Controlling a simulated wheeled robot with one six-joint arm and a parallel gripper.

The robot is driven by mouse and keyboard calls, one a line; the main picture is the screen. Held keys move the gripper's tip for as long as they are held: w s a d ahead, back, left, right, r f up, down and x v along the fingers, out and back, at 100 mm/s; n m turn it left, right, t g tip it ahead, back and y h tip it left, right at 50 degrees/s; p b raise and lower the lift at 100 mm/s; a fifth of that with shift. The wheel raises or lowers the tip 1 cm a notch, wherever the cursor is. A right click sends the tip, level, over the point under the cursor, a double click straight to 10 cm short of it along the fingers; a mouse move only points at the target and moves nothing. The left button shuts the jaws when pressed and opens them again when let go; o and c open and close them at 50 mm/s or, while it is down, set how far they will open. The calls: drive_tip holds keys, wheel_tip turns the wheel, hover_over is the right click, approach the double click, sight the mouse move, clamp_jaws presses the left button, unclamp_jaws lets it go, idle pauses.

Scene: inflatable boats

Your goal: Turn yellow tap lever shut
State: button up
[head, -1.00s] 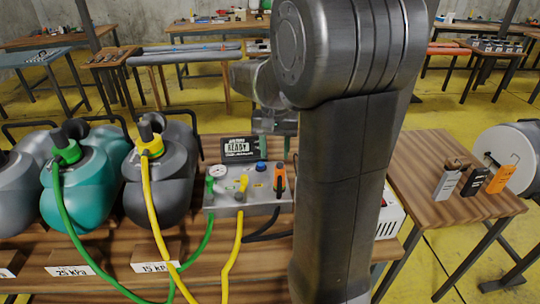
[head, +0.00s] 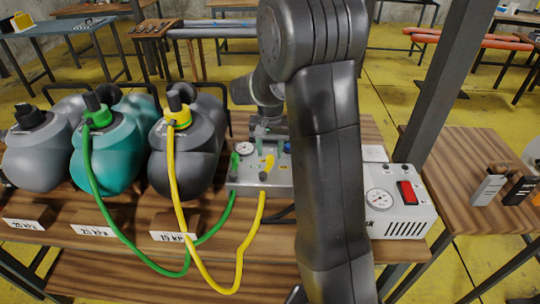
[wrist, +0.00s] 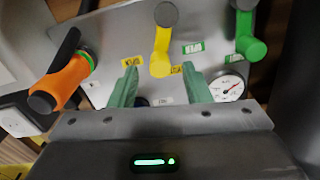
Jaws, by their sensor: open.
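The yellow tap lever (head: 267,161) stands on the grey valve panel (head: 240,187), which lies on the bench. In the wrist view the yellow lever (wrist: 161,45) runs down from a grey round cap, and its rounded yellow end lies between and just beyond my fingertips. My gripper (wrist: 159,72) is open, with one green finger on each side of the lever's line and no clear contact. In the head view my gripper (head: 270,140) is over the panel, partly hidden by my arm.
Beside the lever are a green tap (wrist: 247,35), an orange tap (wrist: 62,82) and a gauge (wrist: 227,88). Yellow and green hoses run from the panel to inflated boat tubes (head: 187,150) at left. A white box with a red switch (head: 407,192) stands at right.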

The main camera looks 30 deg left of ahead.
drive_tip(key=shift+f, duration=1.3)
clamp_jaws()
drive_tip(key=shift+s+a+n, duration=0.15)
drive_tip(key=shift+a+n, duration=0.35)
drive_tip(key=shift+n, duration=0.65)
drive_tip(key=shift+s+a+n, duration=0.15)
drive_tip(key=shift+a+n, duration=0.3)
drive_tip(key=shift+n, duration=0.7)
unclamp_jaws()
drive_tip(key=shift+r, duration=0.1)
wheel_tip(320, 180, up, 14)
drive_tip(key=shift+f, duration=0.2)
